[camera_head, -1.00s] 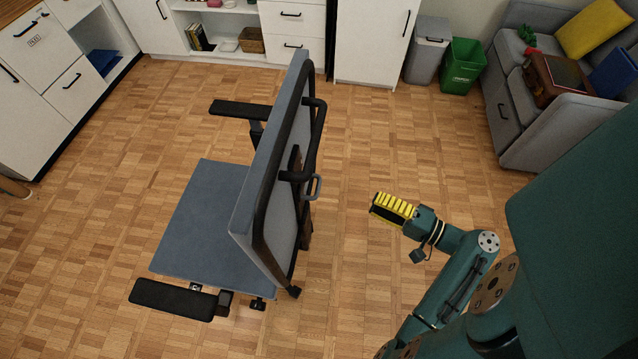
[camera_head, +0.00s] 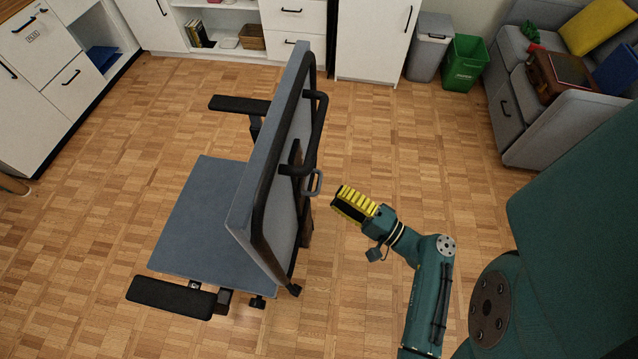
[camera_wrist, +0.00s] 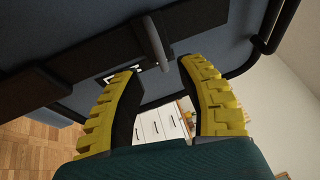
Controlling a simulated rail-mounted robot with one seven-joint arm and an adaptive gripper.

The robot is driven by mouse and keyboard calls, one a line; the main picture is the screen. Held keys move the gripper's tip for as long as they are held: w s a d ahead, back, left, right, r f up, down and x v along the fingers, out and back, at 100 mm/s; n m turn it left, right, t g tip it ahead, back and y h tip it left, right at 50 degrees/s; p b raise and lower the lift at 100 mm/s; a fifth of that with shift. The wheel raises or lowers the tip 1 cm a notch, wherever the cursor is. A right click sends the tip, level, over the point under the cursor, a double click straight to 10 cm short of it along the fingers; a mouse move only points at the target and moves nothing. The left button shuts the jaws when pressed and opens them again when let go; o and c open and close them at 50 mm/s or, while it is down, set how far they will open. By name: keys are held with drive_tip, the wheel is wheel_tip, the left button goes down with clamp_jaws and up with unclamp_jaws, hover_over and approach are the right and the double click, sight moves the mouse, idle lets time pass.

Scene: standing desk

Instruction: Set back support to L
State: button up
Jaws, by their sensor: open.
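An office chair with a blue-grey seat (camera_head: 200,215) and a tall backrest (camera_head: 270,150) stands on the floor, its back turned toward my arm. A grey loop-shaped handle (camera_head: 314,183) sticks out from the back's rear; it also shows in the wrist view as a grey bar (camera_wrist: 157,45). My gripper (camera_head: 343,203), with yellow ribbed fingers, is just right of and slightly below the handle in the head view, apart from it. In the wrist view my gripper (camera_wrist: 160,75) is open, with the bar beyond and between its fingertips. A marked label (camera_wrist: 125,73) is partly hidden by the left finger.
A black curved bar (camera_head: 318,130) projects from the backrest above the handle. Armrests (camera_head: 170,297) flank the seat. Cabinets, a grey bin (camera_head: 428,50), a green bin (camera_head: 464,62) and a sofa stand far back.

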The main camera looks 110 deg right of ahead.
sight(319, 183)
drive_tip(key=shift+x, duration=3.15)
drive_tip(key=shift+o, duration=0.2)
clamp_jaws()
